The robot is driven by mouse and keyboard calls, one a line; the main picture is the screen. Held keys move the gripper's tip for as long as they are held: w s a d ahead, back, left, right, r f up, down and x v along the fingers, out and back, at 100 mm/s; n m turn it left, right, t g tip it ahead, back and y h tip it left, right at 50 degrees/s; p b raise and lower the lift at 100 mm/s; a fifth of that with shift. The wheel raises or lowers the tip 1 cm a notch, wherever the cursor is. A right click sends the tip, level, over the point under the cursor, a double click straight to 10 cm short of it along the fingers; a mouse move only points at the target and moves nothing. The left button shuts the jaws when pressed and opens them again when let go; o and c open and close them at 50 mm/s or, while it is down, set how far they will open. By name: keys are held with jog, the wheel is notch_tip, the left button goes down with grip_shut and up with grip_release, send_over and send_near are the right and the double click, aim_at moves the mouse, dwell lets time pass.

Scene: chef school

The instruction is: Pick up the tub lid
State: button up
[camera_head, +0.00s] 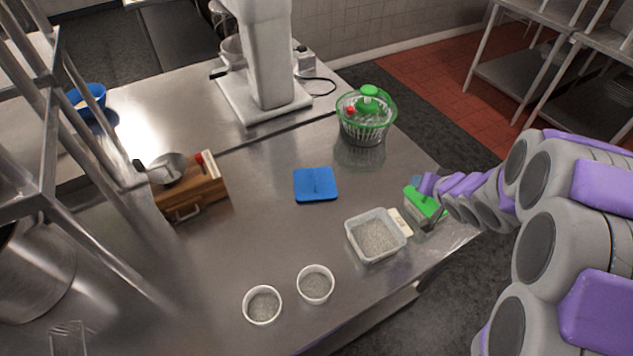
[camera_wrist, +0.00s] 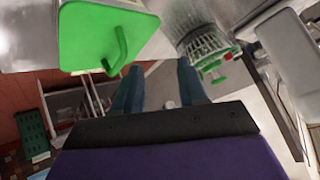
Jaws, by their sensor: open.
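A blue square lid (camera_head: 316,184) with a raised ridge handle lies flat on the steel table, near its middle. A clear square tub (camera_head: 352,238) of pale grains stands in front of it, open on top. A green square lid (camera_head: 424,206) with a bent handle is near the table's right edge; it also shows large at the upper left of the wrist view (camera_wrist: 90,35). My gripper (camera_wrist: 158,88) is open, with nothing between its fingers. In the head view it is beside the green lid, right of the blue lid and apart from it. Whether it touches the green lid cannot be told.
Two white bowls (camera_head: 263,305) of grains stand at the front. A salad spinner (camera_head: 366,120) and a white mixer (camera_head: 268,60) stand behind. A wooden box (camera_head: 190,194) stands left. The table around the blue lid is clear.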

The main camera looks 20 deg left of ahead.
jog(key=a+f+g+y, duration=0.1)
jog(key=a+f+y, duration=0.2)
jog(key=a, duration=0.2)
jog(key=g+y+b, duration=0.2)
jog(key=y+b, duration=0.1)
jog(key=y, duration=0.2)
send_over(320, 186)
jog(key=s+d, duration=0.2)
jog(key=d, duration=0.2)
notch_tip(320, 186, down, 6)
jog(key=shift+a, duration=0.15)
jog(key=shift+b+x, duration=0.95)
jog(key=shift+x, duration=0.9)
jog(key=shift+w+a+f, duration=0.15)
jog(key=shift+w+a, duration=0.2)
jog(key=shift+a, duration=0.2)
jog(key=shift+d, duration=0.3)
jog(key=c, duration=0.5)
jog(key=shift+s, duration=0.1)
grip_shut()
